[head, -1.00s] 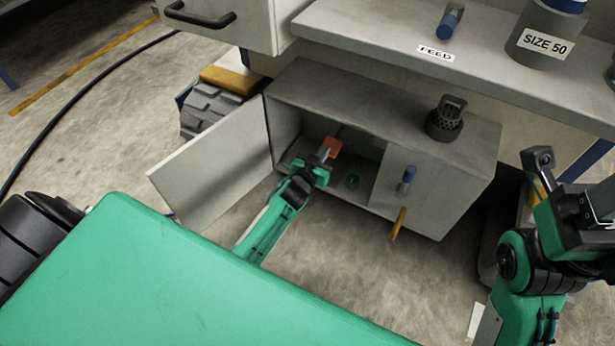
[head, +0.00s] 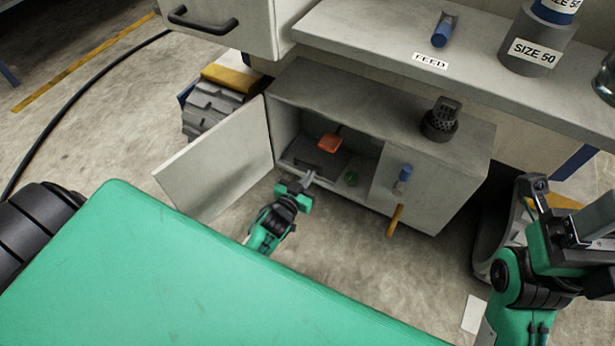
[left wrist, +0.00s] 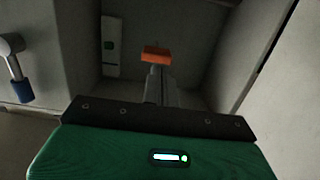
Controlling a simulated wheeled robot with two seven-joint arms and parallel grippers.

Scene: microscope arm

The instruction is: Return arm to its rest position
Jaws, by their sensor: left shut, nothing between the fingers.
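An orange block (head: 330,143) on a grey stem is inside the open cabinet; it also shows in the left wrist view (left wrist: 155,54), at the end of the grey stem (left wrist: 154,88). My left gripper (head: 309,179) is shut and empty at the front of the cabinet opening, below and in front of the orange block and apart from it. My right gripper (head: 598,215) is only partly in view at the right edge, and its fingers cannot be made out.
The cabinet's left door (head: 218,160) stands swung open beside my left arm. A green item (head: 352,178) lies inside.

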